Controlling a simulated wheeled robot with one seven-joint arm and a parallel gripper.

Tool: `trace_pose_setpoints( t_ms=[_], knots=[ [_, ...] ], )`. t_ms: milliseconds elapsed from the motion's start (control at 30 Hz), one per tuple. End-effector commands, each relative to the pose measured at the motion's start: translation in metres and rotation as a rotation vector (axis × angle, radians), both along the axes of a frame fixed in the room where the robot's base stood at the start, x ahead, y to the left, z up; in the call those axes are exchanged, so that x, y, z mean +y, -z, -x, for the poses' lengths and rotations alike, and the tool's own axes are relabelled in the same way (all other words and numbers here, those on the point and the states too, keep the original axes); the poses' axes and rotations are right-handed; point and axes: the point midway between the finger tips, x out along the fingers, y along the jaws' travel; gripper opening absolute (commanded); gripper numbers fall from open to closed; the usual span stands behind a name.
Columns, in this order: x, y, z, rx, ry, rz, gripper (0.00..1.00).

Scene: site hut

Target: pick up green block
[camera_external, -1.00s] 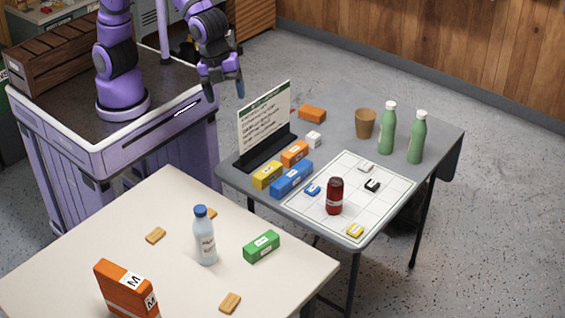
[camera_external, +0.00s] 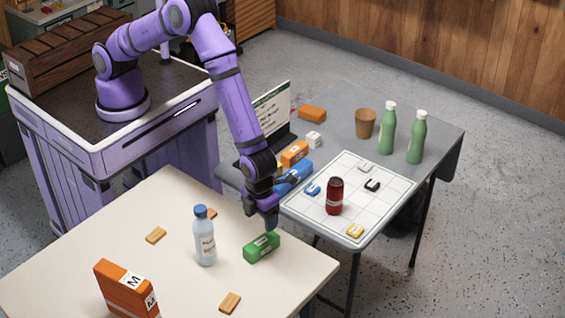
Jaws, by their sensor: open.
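The green block (camera_external: 260,249) lies on the cream table near its right corner, with a pale label on it. My gripper (camera_external: 271,226) is open and points down at the block's far right end. Its fingertips look very close to the block; I cannot tell whether they touch it or stand around it. The block's upper right part is partly covered by the fingers.
A clear bottle with a blue cap (camera_external: 204,237) stands left of the block. An orange box (camera_external: 126,289) and several small tan pieces are on the cream table (camera_external: 100,232). The grey table (camera_external: 340,107) holds blocks, a red jar (camera_external: 335,196) and green bottles.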

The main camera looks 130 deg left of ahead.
Motion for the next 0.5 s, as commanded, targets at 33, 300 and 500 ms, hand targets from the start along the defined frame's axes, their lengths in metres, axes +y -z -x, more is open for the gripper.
trace_pose_setpoints(
  t_ms=[33,300,500],
  knots=[
    [-0.001,0.006,0.0,0.003,0.008,0.001,0.72],
    [-0.001,0.031,0.0,0.005,0.015,0.001,0.72],
    [-0.001,0.059,0.0,0.005,0.014,0.001,0.72]
  ],
)
